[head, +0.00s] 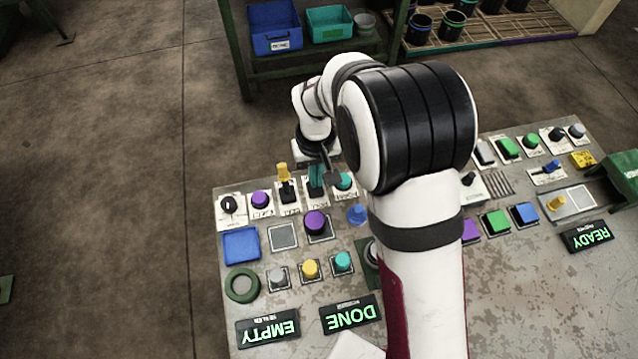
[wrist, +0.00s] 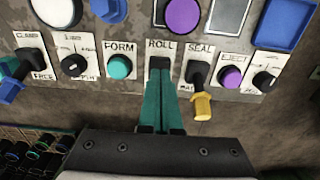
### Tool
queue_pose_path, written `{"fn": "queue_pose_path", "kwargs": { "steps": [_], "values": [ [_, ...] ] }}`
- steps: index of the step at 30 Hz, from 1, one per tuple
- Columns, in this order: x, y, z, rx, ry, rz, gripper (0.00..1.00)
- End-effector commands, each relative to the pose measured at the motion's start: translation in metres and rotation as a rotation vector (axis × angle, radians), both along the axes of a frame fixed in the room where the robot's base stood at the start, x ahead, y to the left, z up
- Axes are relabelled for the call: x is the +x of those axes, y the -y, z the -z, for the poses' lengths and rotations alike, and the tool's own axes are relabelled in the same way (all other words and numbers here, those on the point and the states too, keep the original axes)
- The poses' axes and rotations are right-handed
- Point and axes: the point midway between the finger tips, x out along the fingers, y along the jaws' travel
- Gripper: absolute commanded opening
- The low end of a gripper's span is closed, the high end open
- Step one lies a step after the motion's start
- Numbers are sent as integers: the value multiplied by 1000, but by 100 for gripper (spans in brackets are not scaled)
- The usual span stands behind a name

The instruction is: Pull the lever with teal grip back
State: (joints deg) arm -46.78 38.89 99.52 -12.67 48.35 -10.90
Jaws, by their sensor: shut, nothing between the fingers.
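The lever with the teal grip (head: 316,179) stands in the back row of the panel, between a yellow-gripped lever and a teal button. My gripper (head: 331,176) is shut and empty, close to the teal grip at the panel's back edge. In the wrist view my gripper (wrist: 162,130) is at the bottom centre. I cannot tell whether it touches the grip.
The yellow-gripped lever (head: 283,173) stands close beside the teal one, over SEAL in the wrist view (wrist: 202,104). A teal button (wrist: 119,67) is on the other side. A purple button (head: 316,222) lies nearer. My arm hides the panel's middle. A shelf with bins (head: 273,28) is behind.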

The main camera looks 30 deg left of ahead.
Motion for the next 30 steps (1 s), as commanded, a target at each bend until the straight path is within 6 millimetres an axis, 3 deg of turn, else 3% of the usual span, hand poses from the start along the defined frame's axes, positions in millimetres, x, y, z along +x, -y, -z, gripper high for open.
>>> {"fn": "queue_pose_path", "kwargs": {
  "steps": [15,30],
  "values": [
    [4,-4,0,-1,-1,1,0],
    [-5,4,0,-1,-1,1,0]
  ]
}}
